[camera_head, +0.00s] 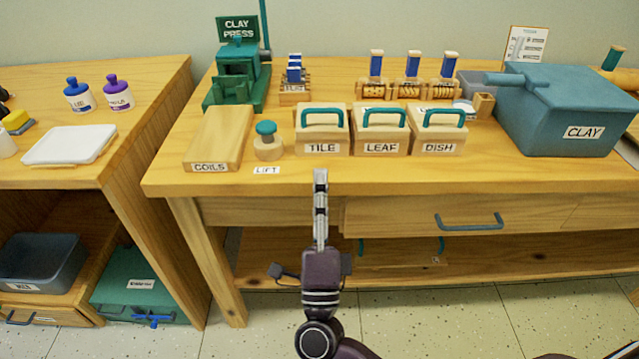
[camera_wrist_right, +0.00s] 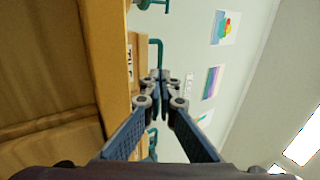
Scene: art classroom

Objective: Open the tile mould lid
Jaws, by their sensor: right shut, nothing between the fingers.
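The tile mould (camera_head: 336,138) is a pale wooden box with a "TILE" label on its front, standing on the workbench. Its lid lies flat on top and bears a teal arched handle (camera_head: 320,109). In the right wrist view, which is turned sideways, the "TILE" label (camera_wrist_right: 130,62) and a teal handle (camera_wrist_right: 157,42) show beyond the fingers. My right gripper (camera_head: 320,174) is shut and empty, just in front of the tile mould near the bench's front edge, apart from the handle. It also shows in the right wrist view (camera_wrist_right: 160,76). My left gripper is not in view.
The leaf mould (camera_head: 381,138) and dish mould (camera_head: 438,138) stand close on the right, with similar handles. A "LIFT" label (camera_head: 266,170) lies in front. A clay bin (camera_head: 570,115) stands far right.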

